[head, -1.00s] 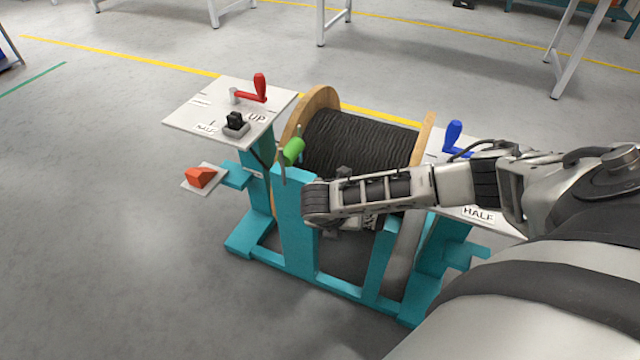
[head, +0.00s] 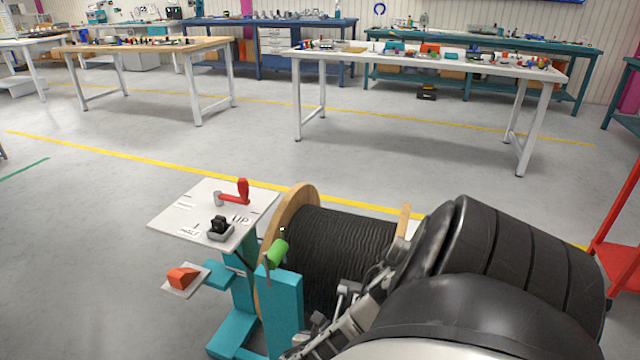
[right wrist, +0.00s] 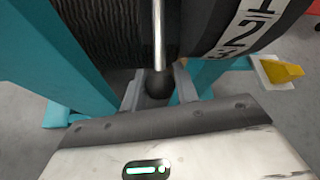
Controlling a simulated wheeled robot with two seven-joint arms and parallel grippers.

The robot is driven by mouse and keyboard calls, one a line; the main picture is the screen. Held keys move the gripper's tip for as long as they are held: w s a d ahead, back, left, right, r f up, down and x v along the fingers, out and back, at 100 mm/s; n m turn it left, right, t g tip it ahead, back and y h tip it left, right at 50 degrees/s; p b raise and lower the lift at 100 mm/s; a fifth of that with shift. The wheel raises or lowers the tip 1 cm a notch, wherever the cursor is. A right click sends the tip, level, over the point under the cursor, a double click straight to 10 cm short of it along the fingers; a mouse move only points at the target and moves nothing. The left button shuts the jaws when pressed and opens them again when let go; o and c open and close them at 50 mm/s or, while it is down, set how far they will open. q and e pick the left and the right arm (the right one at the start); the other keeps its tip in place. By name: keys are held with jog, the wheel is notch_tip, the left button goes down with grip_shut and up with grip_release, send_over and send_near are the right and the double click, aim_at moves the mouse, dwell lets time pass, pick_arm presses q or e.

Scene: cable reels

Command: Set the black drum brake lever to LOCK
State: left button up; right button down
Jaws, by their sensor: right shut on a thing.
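The drum (head: 345,240), wound with black cable between wooden flanges, sits in a teal stand (head: 283,305); its windings also show in the right wrist view (right wrist: 105,28). In that view a metal rod (right wrist: 158,40) ends in a black knob (right wrist: 158,84), and my right gripper (right wrist: 158,90) is shut on this knob, one finger each side. A dark disc with white numbers (right wrist: 240,35) is beside the rod. No LOCK label is readable. In the head view my right arm covers the stand's right side. My left gripper is not in view.
A white panel (head: 180,217) left of the drum carries a red crank (head: 234,196) and a black switch (head: 220,227). A green handle (head: 277,252) tops the teal post. An orange wedge (head: 182,276) sits on a small plate. A yellow block (right wrist: 277,71) is at right in the wrist view.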

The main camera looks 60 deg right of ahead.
jog(key=shift+s+d, duration=0.1)
dwell(0.3)
jog(key=c, duration=1.1)
grip_release()
jog(key=shift+a+r, duration=0.2)
jog(key=shift+a, duration=0.3)
pick_arm(q)
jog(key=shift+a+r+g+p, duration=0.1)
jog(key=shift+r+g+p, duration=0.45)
jog(key=shift+p, duration=1.6)
pick_arm(e)
jog(key=v, duration=1.4)
jog(key=shift+a, duration=0.4)
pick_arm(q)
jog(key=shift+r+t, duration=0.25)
pick_arm(e)
jog(key=shift+r, duration=0.1)
